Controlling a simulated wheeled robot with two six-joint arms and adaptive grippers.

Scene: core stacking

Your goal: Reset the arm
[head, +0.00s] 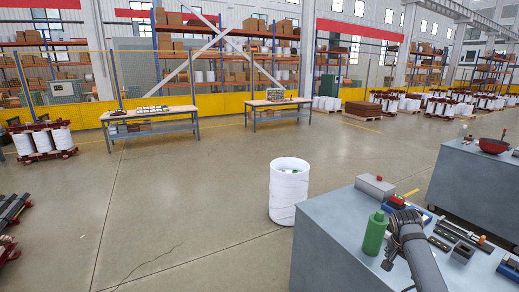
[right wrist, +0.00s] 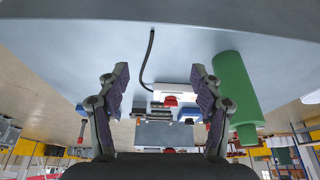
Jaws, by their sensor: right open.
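My right gripper (head: 388,263) is at the end of the dark arm over the grey worktable (head: 325,245) in the head view. In the right wrist view my right gripper (right wrist: 158,82) has its two fingers wide apart, with nothing between them. A green bottle (head: 375,233) stands on the table just left of the arm. It shows right of the fingers in the right wrist view (right wrist: 236,88), apart from them. My left gripper and arm are not in the head view.
A grey box with a red part (head: 375,185) sits at the table's back edge. Blue and grey tool parts (head: 455,245) lie right of the arm. A white drum (head: 289,190) stands on the floor beside the table.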

